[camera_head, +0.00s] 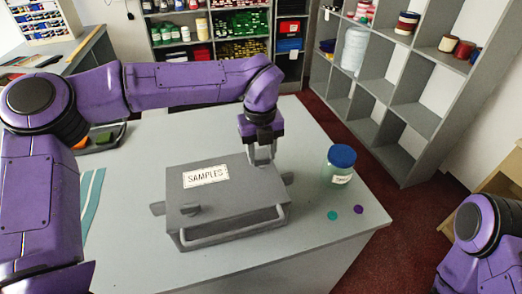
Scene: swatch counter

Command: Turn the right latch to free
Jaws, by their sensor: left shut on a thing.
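A grey box (233,198) with a white SAMPLES label (206,176) on its lid stands on the counter. A bar handle (235,229) runs along its front side. A small grey knob-like latch (190,209) sits near the lid's left front corner. My left gripper (261,159) points down at the right rear edge of the lid. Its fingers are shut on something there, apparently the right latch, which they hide. I cannot tell how that latch is turned. Of my right arm only a purple link shows at the lower right; its gripper is out of view.
A jar with a blue lid (341,164) stands right of the box, with a teal disc (333,215) and a purple disc (358,209) nearby. Teal strips (91,205) lie at the left. The grey counter (325,240) is clear at front right. Shelves (400,88) stand behind.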

